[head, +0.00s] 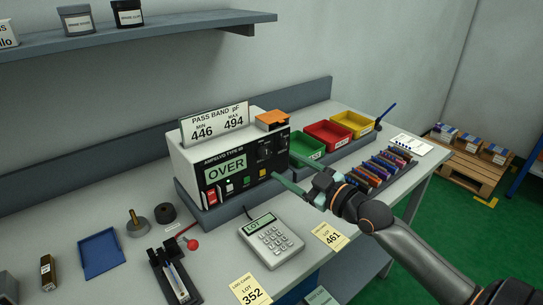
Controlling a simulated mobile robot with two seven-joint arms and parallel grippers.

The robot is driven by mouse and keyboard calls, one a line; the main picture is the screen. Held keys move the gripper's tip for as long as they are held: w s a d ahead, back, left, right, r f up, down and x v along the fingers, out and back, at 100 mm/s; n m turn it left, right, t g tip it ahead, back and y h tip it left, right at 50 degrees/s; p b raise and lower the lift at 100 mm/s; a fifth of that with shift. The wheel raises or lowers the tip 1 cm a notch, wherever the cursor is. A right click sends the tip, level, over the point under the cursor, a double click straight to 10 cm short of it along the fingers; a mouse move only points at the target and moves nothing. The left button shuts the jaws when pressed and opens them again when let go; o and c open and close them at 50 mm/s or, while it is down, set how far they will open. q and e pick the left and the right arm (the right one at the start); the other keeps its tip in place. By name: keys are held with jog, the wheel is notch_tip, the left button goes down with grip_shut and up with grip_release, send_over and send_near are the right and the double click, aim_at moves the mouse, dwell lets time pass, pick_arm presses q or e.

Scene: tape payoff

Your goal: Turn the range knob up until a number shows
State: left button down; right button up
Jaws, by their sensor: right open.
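The meter (215,156) is a white box with a dark front panel, standing on a grey plinth on the bench. Its display (226,169) reads OVER. The range knob cannot be made out clearly; small controls sit on the panel's right part, near my fingers. My right gripper (283,167) comes in from the right, open, its two green fingers spread and pointing at the right end of the panel. Whether a finger touches the panel or a knob I cannot tell. My left gripper is not in view.
A sign (215,123) on the meter reads pass band 446 to 494. Green (306,146), red (328,135) and yellow (353,124) bins stand behind my gripper. A keypad device (271,241) marked LOT lies in front. A row of coloured parts (380,168) is right of my gripper.

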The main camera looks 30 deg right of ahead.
aim_at(267, 156)
jog(key=shift+w+a+p, duration=0.1)
jog(key=shift+w+a, duration=0.1)
jog(key=shift+w, duration=0.85)
jog(key=shift+w+a+p, duration=0.1)
jog(key=shift+w+a, duration=0.1)
jog(key=shift+w, duration=0.8)
jog(key=shift+w+a+p, duration=0.1)
jog(key=shift+w+a, duration=0.1)
jog(key=shift+w, duration=0.85)
grip_shut()
